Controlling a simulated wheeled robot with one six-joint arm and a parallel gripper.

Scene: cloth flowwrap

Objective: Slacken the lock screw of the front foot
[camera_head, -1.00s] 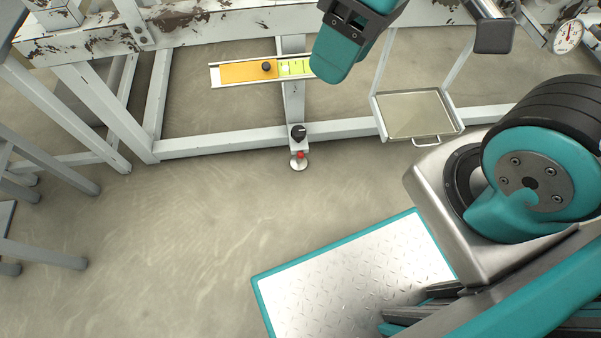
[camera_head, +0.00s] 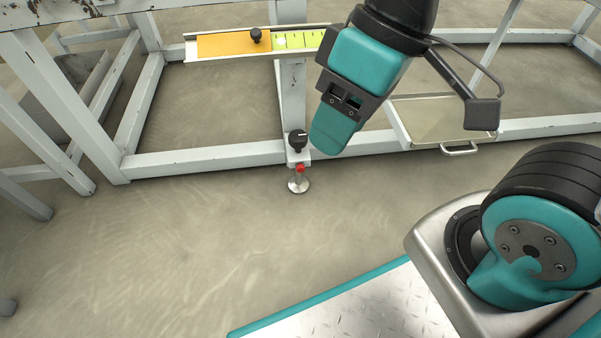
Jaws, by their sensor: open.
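The front foot (camera_head: 299,186) is a round metal disc on a short stem under the white frame's leg, standing on the floor. A small red part (camera_head: 300,168) sits just above the disc. A black knob (camera_head: 298,139) with a light mark is above that, on the front of the frame. Which of these is the lock screw I cannot tell for sure. My gripper (camera_head: 329,140), teal with a dark grey body, points down just right of the black knob in the picture. It appears apart from the knob. It is open, with nothing seen held; one finger hides the other.
An orange and yellow-green strip (camera_head: 233,44) with a black knob is mounted on the frame above the foot. A metal tray (camera_head: 415,120) with a handle hangs at right. The white lower rail (camera_head: 205,158) runs across. Floor (camera_head: 180,235) in front is clear.

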